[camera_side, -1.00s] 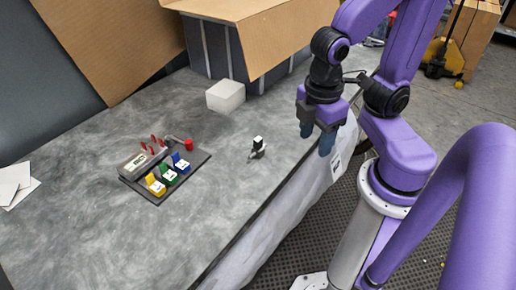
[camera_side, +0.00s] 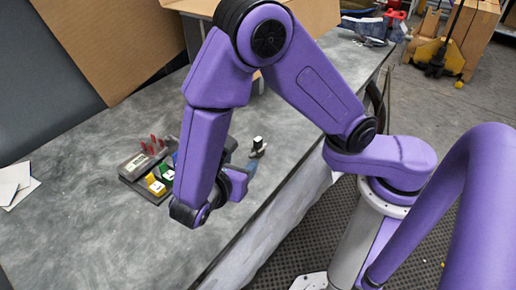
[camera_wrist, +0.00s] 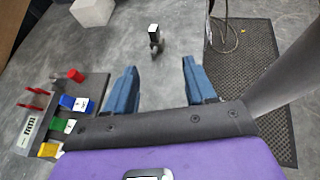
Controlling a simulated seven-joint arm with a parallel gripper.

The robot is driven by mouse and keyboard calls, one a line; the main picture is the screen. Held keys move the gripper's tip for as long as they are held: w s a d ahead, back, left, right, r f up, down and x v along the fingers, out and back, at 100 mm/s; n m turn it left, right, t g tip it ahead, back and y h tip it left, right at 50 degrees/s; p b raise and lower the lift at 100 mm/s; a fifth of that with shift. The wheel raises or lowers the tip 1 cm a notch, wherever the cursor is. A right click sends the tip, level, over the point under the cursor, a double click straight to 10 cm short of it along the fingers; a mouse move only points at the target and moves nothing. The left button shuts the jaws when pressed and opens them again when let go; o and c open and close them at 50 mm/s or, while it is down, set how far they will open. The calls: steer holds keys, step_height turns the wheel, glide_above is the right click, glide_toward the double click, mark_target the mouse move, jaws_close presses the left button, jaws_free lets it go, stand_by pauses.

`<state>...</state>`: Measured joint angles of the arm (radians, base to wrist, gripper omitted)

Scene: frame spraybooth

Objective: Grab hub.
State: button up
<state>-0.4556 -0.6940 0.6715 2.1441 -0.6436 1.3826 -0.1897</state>
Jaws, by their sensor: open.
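A small black-and-white upright piece, which may be the hub, stands alone on the grey table; it shows in the side view (camera_side: 258,146) and in the wrist view (camera_wrist: 154,36). My gripper (camera_wrist: 161,66) is open, with blue fingers apart and nothing between them. In the wrist view the piece lies beyond the fingertips, roughly in line with the gap. In the side view my arm hides most of the gripper. No other thing is clearly a hub.
A dark board (camera_wrist: 99,84) with yellow, green and blue pieces, red parts and a small display lies left of my gripper. A white block (camera_wrist: 92,11) stands farther back. The table (camera_side: 75,225) is bare at the front left.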

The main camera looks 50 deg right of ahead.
glide_toward(257, 142)
steer(key=shift+n+h, duration=0.3)
steer(key=x, duration=0.4)
steer(key=shift+s+d+f, duration=0.2)
steer(key=shift+f, duration=0.25)
steer(key=shift+w+x, duration=0.15)
steer(key=shift+x, duration=1.15)
steer(key=shift+w+x, duration=0.15)
steer(key=shift+x, duration=1.2)
steer(key=shift+a, duration=0.1)
jaws_close()
